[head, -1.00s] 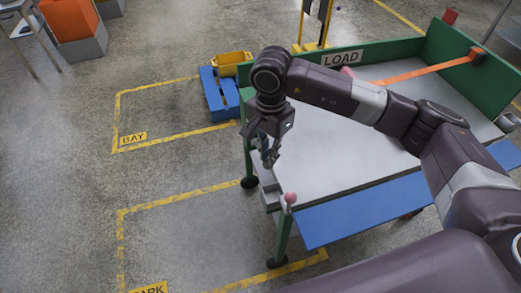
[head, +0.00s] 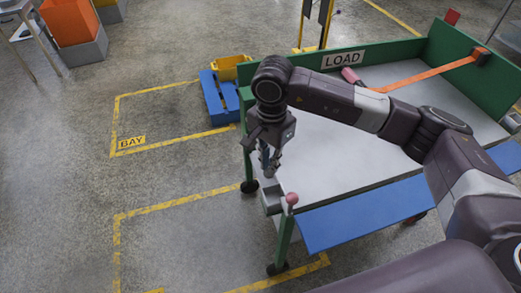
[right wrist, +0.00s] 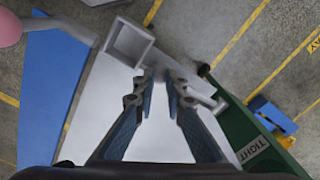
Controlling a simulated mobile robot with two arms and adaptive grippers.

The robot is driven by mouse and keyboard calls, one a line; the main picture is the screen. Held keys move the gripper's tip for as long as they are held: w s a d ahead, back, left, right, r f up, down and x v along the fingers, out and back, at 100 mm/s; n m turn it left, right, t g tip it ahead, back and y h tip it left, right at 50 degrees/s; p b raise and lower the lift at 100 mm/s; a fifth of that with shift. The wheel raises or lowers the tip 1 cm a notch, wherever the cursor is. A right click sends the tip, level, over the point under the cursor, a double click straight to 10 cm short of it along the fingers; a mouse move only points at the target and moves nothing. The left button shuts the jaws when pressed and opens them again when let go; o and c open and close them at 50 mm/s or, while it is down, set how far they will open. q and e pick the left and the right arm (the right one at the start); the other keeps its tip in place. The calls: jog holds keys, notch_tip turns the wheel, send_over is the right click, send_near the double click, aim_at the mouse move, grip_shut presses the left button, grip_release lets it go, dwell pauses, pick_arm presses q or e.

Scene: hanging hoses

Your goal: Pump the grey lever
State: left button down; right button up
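The grey lever is hard to make out; a short light-grey bar (right wrist: 208,98) beside my right gripper's right finger in the right wrist view may be it. My right gripper (head: 270,170) points down over the near left edge of the green-framed cart (head: 350,152). Its fingers (right wrist: 160,78) show apart in the right wrist view, with a narrow gap between the tips. I cannot see anything clearly held, nor tell whether a finger touches the bar. My left gripper is not in view.
A grey open box (right wrist: 130,42) sits at the cart's corner, near a pink knob (head: 292,198). An orange strap (head: 425,75) with a pink handle (head: 350,75) crosses the cart. A blue flap (head: 365,213) hangs in front.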

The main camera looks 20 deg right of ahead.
jog(key=shift+f+b, duration=1.05)
jog(key=shift+w+r+p, duration=0.2)
jog(key=shift+r+p, duration=1)
jog(key=shift+r, duration=1.55)
jog(key=r, duration=0.1)
jog(key=w+r, duration=0.1)
jog(key=r+p, duration=0.1)
jog(key=r, duration=0.1)
jog(key=shift+w+r, duration=0.1)
jog(key=shift+w, duration=0.3)
jog(key=shift+s+f+b, duration=0.25)
jog(key=shift+f+b, duration=0.4)
jog(key=shift+f, duration=0.1)
jog(key=shift+s+f+b, duration=0.25)
jog(key=shift+f+b, duration=0.4)
jog(key=shift+f, duration=0.15)
jog(key=shift+s+f+b, duration=0.25)
jog(key=shift+f+b, duration=0.4)
jog(key=shift+f, duration=0.25)
